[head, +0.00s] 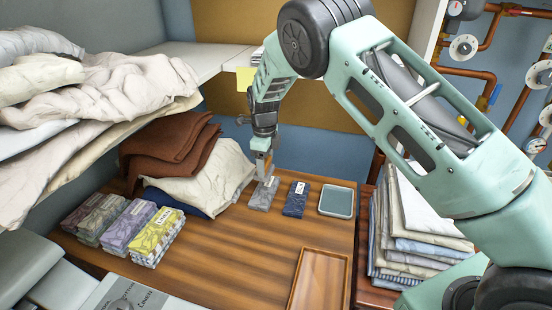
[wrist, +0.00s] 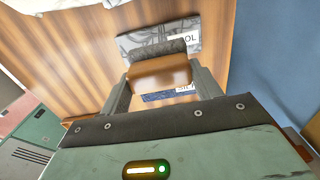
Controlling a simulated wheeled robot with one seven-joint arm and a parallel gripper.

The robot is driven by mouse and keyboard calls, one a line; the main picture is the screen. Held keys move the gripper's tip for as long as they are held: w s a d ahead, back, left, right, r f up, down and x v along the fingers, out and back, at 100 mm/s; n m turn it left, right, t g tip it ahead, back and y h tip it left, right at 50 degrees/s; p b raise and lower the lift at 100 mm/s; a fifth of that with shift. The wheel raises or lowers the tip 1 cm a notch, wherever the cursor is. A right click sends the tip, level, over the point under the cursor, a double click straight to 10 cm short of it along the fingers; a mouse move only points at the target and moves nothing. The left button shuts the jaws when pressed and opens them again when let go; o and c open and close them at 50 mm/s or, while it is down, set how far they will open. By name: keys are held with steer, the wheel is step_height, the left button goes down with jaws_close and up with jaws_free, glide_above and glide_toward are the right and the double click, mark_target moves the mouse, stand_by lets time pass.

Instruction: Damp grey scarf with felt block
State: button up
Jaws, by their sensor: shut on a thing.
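My gripper (head: 262,158) points down at the back middle of the wooden table. In the wrist view its two fingers are shut on the sides of the felt block (wrist: 160,75), a brown block with a dark grey face. The folded grey scarf (head: 261,197) lies flat directly below, with a white label. It also shows in the wrist view (wrist: 145,34), partly covered by the block, its label ending in "OOL". I cannot tell whether the block touches the scarf. In the head view the block is mostly hidden by the fingers.
A folded dark blue cloth (head: 295,201) lies just right of the scarf, then a small grey-green tray (head: 336,214). Cream and brown cloths (head: 165,142) are heaped left. Several labelled folded bundles (head: 155,237) sit front left. A wooden tray (head: 293,290) lies at the front; the middle table is clear.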

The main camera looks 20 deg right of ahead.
steer(key=shift+f+b, duration=1.9)
steer(key=shift+f, duration=0.95)
steer(key=shift+f, duration=0.55)
steer(key=shift+r+p, duration=2.45)
steer(key=shift+r, duration=1.1)
steer(key=shift+d, duration=0.1)
